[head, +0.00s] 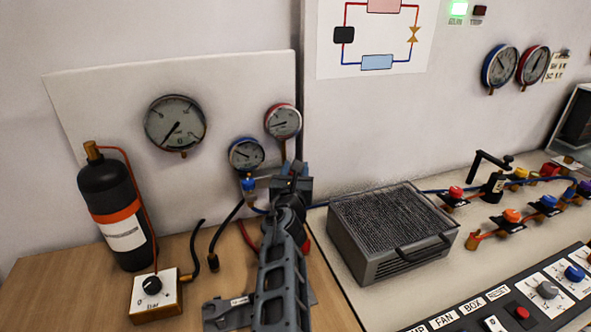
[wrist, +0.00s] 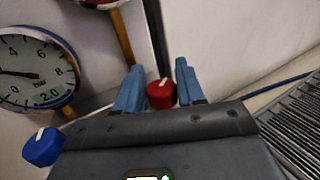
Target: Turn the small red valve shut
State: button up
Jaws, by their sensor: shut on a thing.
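The small red valve (wrist: 161,94) is a round red knob with a pale mark on top, seen in the wrist view between the two fingers of my gripper (wrist: 159,68). My gripper is shut on this knob. In the head view my gripper (head: 290,176) is below the red-rimmed gauge (head: 283,122) and hides the red valve. A blue valve knob (wrist: 42,147) with a white mark sits to the left in the wrist view, apart from the fingers. It also shows in the head view (head: 248,184), below the blue-rimmed gauge (head: 246,154).
A black gas cylinder (head: 117,215) and a small box with a black knob (head: 155,297) stand on the left. A finned grey block (head: 392,232) is close on the right. Hoses run around the valves. Coloured valves (head: 512,216) and a switch panel (head: 500,310) are farther right.

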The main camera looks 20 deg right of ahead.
jog(key=shift+f+m+g+h, duration=0.35)
jog(key=shift+m+g+h, duration=0.2)
jog(key=shift+h, duration=0.25)
jog(key=shift+w+d+r+m+g+h, duration=0.15)
jog(key=shift+r+m+g+h, duration=0.1)
jog(key=shift+r+m+h, duration=0.25)
jog(key=shift+w+d+r+m+g+h, duration=0.1)
jog(key=shift+r+m+g+h, duration=0.1)
jog(key=shift+r+m+h, duration=0.3)
jog(key=shift+s+a+f+m+g+h+b, duration=0.15)
jog(key=shift+f+m+g+h+b, duration=0.15)
jog(key=shift+f+g+h+b, duration=0.2)
jog(key=shift+s+a+f+m+g+h+b, duration=0.1)
jog(key=shift+f+m+g+h+b, duration=0.15)
jog(key=shift+f+g+h+b, duration=0.2)
jog(key=shift+f+m+g+h+b, duration=0.15)
jog(key=shift+m+g+h+b, duration=0.15)
jog(key=shift+b, duration=0.2)
jog(key=shift+f+m+g+h+b, duration=0.1)
jog(key=shift+m+g+h+b, duration=0.2)
jog(key=shift+g+b, duration=0.2)
jog(key=shift+s+m+g+h+b, duration=0.15)
jog(key=shift+m+g+h+b, duration=0.25)
jog(key=shift+b, duration=0.25)
jog(key=o, duration=0.9)
jog(key=shift+r, duration=0.25)
jog(key=shift+r, duration=0.1)
